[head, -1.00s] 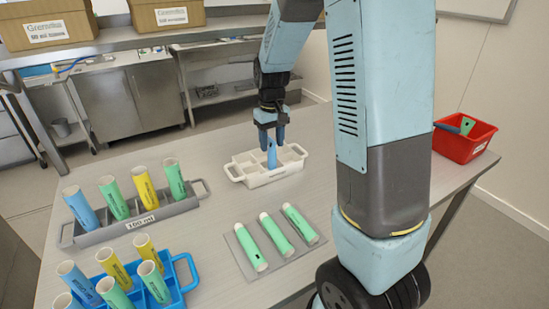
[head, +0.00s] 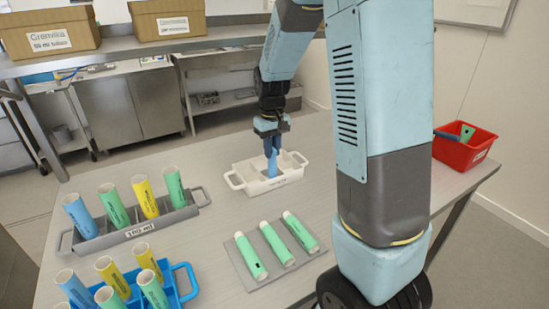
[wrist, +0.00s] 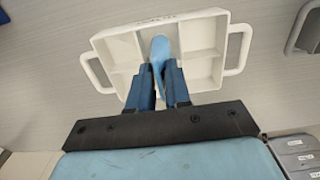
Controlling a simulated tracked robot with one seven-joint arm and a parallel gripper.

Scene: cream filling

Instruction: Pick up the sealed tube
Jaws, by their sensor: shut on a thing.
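A blue sealed tube (wrist: 159,52) stands in the white divided tray, and it also shows in the head view (head: 272,166) below my fingers. My gripper (head: 272,142) is over the tray with its fingers pointing down. In the wrist view my gripper (wrist: 162,82) has its two blue fingers on either side of the tube, shut on it. The white tray (head: 285,178) has handles at both ends; its other compartments look empty in the wrist view (wrist: 240,68). The tube's lower end is hidden.
Three green tubes (head: 276,243) lie on a grey mat (head: 243,262). A grey rack (head: 112,237) and a blue rack (head: 183,281) hold upright open tubes at the left. A red bin (head: 462,150) is at the right edge. Table around the white tray is clear.

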